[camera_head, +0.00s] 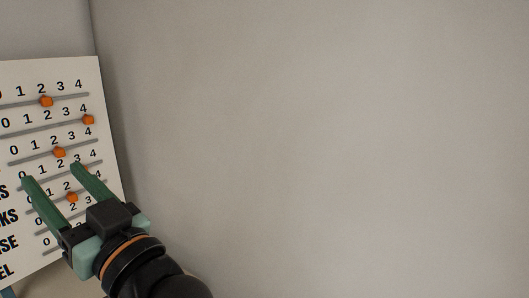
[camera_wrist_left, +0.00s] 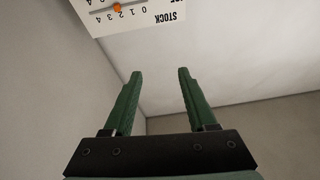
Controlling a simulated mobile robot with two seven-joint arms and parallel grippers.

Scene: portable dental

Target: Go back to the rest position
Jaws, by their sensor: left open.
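My left gripper (camera_head: 50,173) is raised in front of a white board at the left of the head view. Its two green fingers are spread apart with nothing between them. The left wrist view also shows the open fingers (camera_wrist_left: 158,72), with bare wall behind them. The gripper covers part of the board's lower rows. I cannot tell whether a fingertip touches the board. My right gripper is in neither view.
The white board (camera_head: 75,72) has several numbered rows with grey slots and orange sliders, one being the top slider (camera_head: 46,101). Its corner also shows in the left wrist view (camera_wrist_left: 150,30). A bare grey wall (camera_head: 330,140) fills the middle and right.

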